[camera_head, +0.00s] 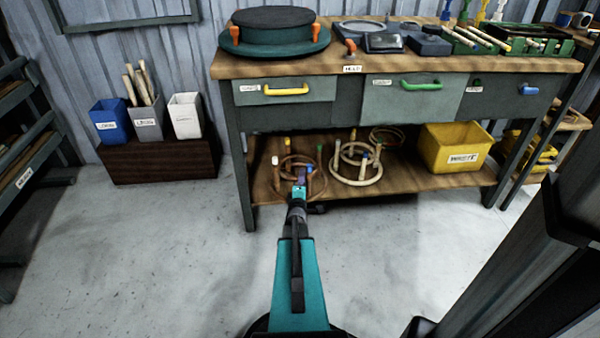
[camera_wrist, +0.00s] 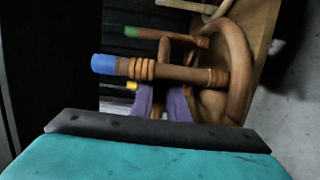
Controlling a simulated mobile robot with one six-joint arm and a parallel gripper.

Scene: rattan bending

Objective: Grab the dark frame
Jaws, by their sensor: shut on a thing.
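The dark frame (camera_head: 284,176) is a brown rattan ring with upright posts, on the lower shelf of the workbench at left. In the wrist view its curved ring (camera_wrist: 239,75) shows at right, with a blue-tipped post (camera_wrist: 190,73) and a green-tipped post behind. My gripper (camera_head: 301,174) reaches in at the shelf's front edge. Its purple fingers (camera_wrist: 163,100) are shut on the frame, at or just beside the blue-tipped post. The exact contact is partly hidden by the post and my wrist.
A lighter frame (camera_head: 357,170) stands just right on the same shelf (camera_head: 420,182), with another ring (camera_head: 387,136) behind it. A yellow bin (camera_head: 452,148) is farther right. The bench top (camera_head: 300,66) overhangs the shelf. The floor in front is clear.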

